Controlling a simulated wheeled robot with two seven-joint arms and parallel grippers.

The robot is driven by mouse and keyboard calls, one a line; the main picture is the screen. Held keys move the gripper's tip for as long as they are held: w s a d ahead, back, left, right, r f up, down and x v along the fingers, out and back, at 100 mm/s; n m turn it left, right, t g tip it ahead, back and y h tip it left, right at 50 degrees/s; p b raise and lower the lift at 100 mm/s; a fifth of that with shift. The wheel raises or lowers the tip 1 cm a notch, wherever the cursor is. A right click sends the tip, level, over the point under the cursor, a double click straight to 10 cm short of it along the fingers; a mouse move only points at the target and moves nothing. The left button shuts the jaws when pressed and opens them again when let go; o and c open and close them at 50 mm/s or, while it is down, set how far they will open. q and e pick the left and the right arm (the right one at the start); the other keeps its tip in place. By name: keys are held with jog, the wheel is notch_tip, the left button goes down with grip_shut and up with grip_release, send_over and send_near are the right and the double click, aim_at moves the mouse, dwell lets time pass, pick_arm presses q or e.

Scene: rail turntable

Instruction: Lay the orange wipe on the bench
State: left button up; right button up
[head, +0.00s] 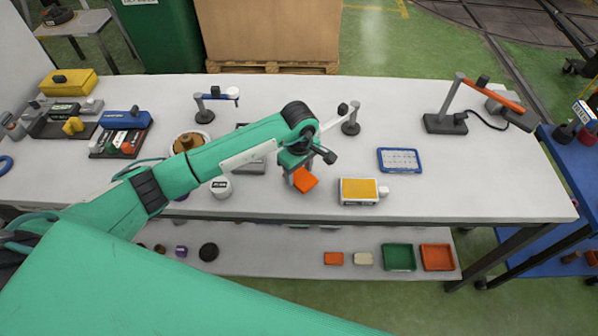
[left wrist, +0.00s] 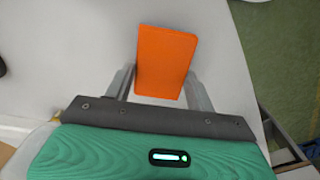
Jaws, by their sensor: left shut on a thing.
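The orange wipe (head: 305,181) is a small flat orange block near the front edge of the white bench (head: 480,185), in the middle of the head view. My left gripper (head: 298,178) is shut on it. In the left wrist view the orange wipe (left wrist: 167,62) sits between the two fingers of my left gripper (left wrist: 162,85), with white bench top behind it. Whether the wipe touches the bench or hangs just above it, I cannot tell. My right gripper is not in view.
A yellow-topped box (head: 358,190) stands right of the wipe, and a blue-framed card (head: 399,160) lies behind that. A white round container (head: 221,187) is to the left. An orange-armed lamp (head: 480,100) stands at the right. A lower shelf (head: 300,262) holds trays and small blocks.

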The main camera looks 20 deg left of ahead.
pick_arm(q)
jog(key=shift+f, duration=0.85)
jog(key=shift+f, duration=0.1)
jog(key=shift+f, duration=0.15)
jog(key=o, duration=1)
jog(key=shift+c, duration=0.2)
